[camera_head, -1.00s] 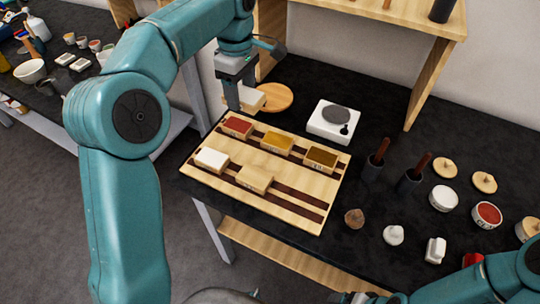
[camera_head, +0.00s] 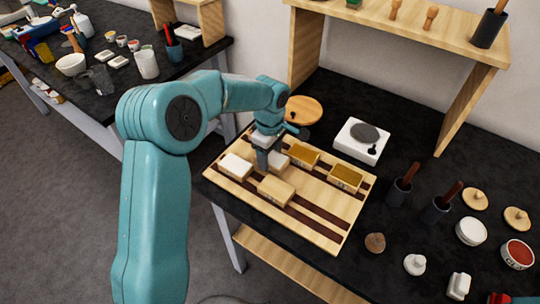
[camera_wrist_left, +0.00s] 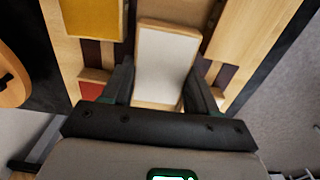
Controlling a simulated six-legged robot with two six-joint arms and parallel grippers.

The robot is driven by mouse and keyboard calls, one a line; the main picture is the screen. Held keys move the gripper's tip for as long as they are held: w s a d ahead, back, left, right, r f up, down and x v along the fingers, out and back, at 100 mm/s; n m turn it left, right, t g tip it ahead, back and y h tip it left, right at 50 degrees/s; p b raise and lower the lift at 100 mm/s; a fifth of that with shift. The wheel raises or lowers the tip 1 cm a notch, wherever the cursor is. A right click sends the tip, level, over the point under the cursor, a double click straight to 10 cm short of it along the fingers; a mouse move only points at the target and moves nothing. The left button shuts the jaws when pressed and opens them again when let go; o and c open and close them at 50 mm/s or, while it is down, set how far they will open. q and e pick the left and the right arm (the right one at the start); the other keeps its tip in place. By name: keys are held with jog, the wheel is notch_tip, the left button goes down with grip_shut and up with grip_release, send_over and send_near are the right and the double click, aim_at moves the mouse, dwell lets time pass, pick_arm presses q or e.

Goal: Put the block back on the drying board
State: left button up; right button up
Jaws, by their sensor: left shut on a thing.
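My left gripper (camera_head: 264,164) is over the upper left part of the wooden drying board (camera_head: 335,222). It is shut on a pale-topped block (camera_head: 279,162) with wooden sides. The left wrist view shows this held block (camera_wrist_left: 166,62) between the two fingers, over or on the board's dark strips; whether it touches the board I cannot tell. A white-topped block (camera_head: 236,166) and a plain wooden block (camera_head: 276,190) are on the board nearby. A yellow block (camera_head: 303,156) and a mustard block (camera_head: 345,178) lie to the right. A red block (camera_wrist_left: 90,89) shows partly in the wrist view.
A round wooden disc (camera_head: 303,109) and a white scale (camera_head: 361,140) stand behind the board. A wooden shelf (camera_head: 440,32) is at the back.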

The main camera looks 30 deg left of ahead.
aim_at(270, 156)
pick_arm(q)
jog(key=shift+f, duration=0.55)
jog(key=shift+f, duration=0.15)
jog(key=o, duration=1.1)
jog(key=shift+o, duration=0.2)
notch_tip(270, 156, up, 12)
